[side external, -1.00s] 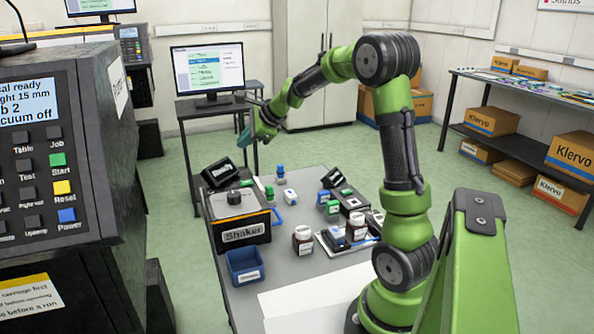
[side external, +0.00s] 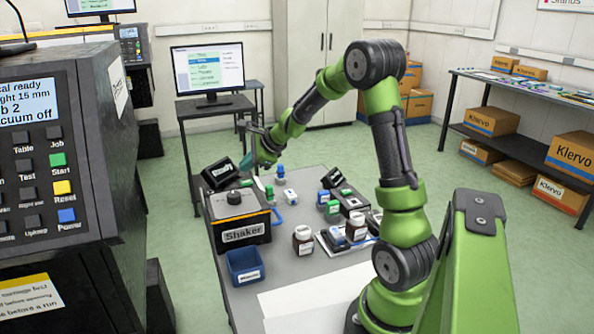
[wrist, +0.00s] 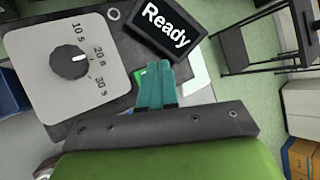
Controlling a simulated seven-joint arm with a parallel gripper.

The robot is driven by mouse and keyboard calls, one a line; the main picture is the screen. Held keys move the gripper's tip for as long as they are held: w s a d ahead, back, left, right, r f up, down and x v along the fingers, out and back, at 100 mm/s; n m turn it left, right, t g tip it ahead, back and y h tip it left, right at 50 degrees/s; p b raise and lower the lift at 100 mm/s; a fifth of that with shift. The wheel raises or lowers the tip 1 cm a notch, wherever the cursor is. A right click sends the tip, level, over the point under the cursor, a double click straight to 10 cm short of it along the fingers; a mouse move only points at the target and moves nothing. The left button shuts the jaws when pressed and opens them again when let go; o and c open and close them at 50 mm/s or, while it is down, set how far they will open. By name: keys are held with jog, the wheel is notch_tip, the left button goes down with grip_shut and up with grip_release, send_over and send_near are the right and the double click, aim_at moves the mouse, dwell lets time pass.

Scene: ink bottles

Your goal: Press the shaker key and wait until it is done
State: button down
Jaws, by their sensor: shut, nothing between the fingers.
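The shaker (side external: 243,234) is a dark box with a grey top and an orange edge on the left of the table. In the wrist view its dial (wrist: 70,64) points at about 20 s, and its display (wrist: 165,25) reads "Ready". A bit of green (wrist: 138,74), seemingly the key, shows beside my fingertips, which hide most of it. My gripper (wrist: 157,70) is shut and empty, its teal fingers together. In the side view my gripper (side external: 246,162) hangs above the shaker's far side near the display; I cannot tell contact with the key.
A blue bin (side external: 246,267) stands in front of the shaker. A blue-capped bottle (side external: 280,174), a brown jar (side external: 303,240) and several other bottles stand to the right. A monitor (side external: 208,70) is on a stand behind. A pale sheet (side external: 315,298) covers the table's near end.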

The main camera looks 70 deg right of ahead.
aim_at(241, 181)
jog(key=shift+f, duration=0.9)
jog(key=shift+f, duration=0.1)
dwell(1.3)
jog(key=shift+f, duration=0.3)
jog(key=shift+f, duration=0.5)
dwell(0.7)
jog(key=shift+r, duration=0.95)
jog(key=shift+r, duration=2.5)
